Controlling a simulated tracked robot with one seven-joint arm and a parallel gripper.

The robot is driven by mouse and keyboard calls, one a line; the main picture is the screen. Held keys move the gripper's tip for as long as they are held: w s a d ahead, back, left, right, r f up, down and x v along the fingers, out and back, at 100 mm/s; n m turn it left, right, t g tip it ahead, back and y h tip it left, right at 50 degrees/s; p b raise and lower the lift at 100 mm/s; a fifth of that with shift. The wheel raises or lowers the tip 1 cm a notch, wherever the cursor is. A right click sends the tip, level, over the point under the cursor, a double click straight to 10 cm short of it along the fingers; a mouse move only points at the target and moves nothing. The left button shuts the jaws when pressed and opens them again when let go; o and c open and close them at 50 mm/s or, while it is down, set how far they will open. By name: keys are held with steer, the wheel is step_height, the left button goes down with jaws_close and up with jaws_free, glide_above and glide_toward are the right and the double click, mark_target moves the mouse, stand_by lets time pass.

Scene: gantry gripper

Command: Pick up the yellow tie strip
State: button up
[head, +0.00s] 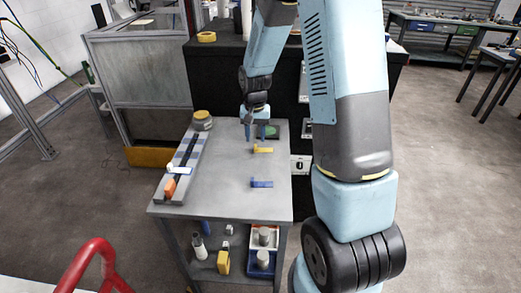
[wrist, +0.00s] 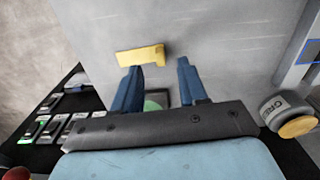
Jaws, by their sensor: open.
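The yellow tie strip (head: 262,150) lies on the grey top of the cart (head: 230,195), towards its right side. It also shows in the wrist view (wrist: 140,55), just beyond my left fingertip. My gripper (head: 256,136) points down over the cart top with its blue fingers apart. In the wrist view my gripper (wrist: 158,65) is open, with nothing between the fingertips. The strip lies ahead of the fingers and mostly towards the left one, not between them. I cannot tell how high the fingertips are above the top.
A blue strip (head: 261,184) lies nearer the cart's front. A green item (head: 272,131) lies behind the yellow strip. A grease jar (head: 202,121) stands at the back left, and a long rail fixture (head: 178,172) runs along the left. Black cabinets stand behind the cart.

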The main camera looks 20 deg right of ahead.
mark_target(256, 145)
steer(key=shift+w+f, duration=0.1)
steer(key=shift+f, duration=1.8)
jaws_close()
